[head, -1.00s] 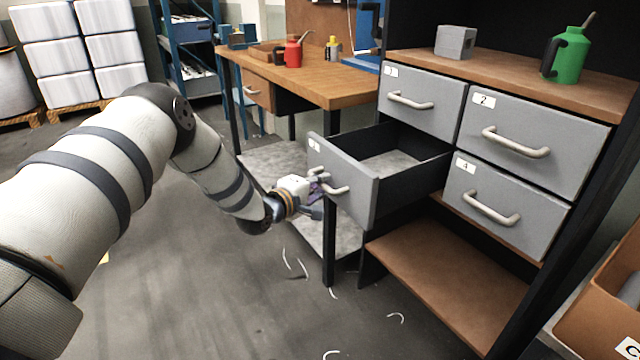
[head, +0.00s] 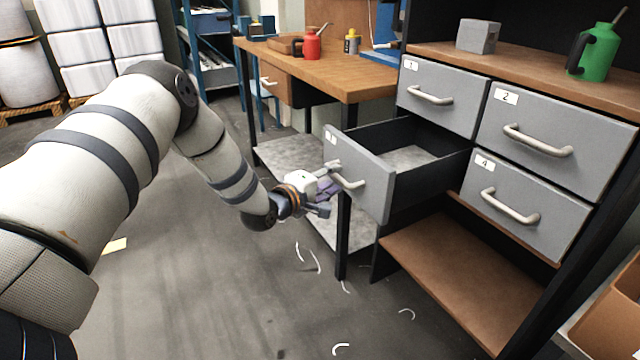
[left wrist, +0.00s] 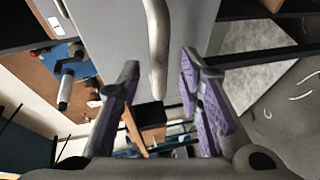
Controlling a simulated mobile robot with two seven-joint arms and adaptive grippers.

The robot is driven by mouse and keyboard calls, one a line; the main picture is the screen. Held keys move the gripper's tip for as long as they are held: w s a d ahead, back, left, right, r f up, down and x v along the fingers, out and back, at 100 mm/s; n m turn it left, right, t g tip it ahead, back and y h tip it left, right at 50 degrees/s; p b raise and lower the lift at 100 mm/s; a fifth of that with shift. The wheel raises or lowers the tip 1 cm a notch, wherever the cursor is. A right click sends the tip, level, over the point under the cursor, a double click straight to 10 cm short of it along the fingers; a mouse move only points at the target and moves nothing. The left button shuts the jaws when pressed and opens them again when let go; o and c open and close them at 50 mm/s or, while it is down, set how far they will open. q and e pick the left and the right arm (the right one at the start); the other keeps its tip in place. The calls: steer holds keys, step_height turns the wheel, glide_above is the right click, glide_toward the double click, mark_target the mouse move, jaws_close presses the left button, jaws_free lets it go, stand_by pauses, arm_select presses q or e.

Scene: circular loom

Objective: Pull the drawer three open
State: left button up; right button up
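Drawer three (head: 373,198), grey with a small label, stands pulled well out of the cabinet at the lower left, and its empty-looking inside shows. Its pale curved handle (head: 349,180) is on the front panel. My left gripper (head: 328,197) is just in front of this handle. In the left wrist view the purple-padded fingers are spread apart, and the handle (left wrist: 157,45) reaches between the tips with a gap on each side. The drawer front (left wrist: 110,35) fills the upper middle there. My right gripper is in neither view.
Shut drawers one (head: 440,97), two (head: 540,145) and four (head: 515,215) surround the open one. A wooden workbench (head: 345,78) stands behind it to the left. A brown lower shelf (head: 460,270) lies below. The floor at the left front is mostly clear.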

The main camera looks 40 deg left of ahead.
arm_select(q)
steer(key=s+r, duration=0.1)
steer(key=s, duration=0.8)
steer(key=shift+r, duration=0.4)
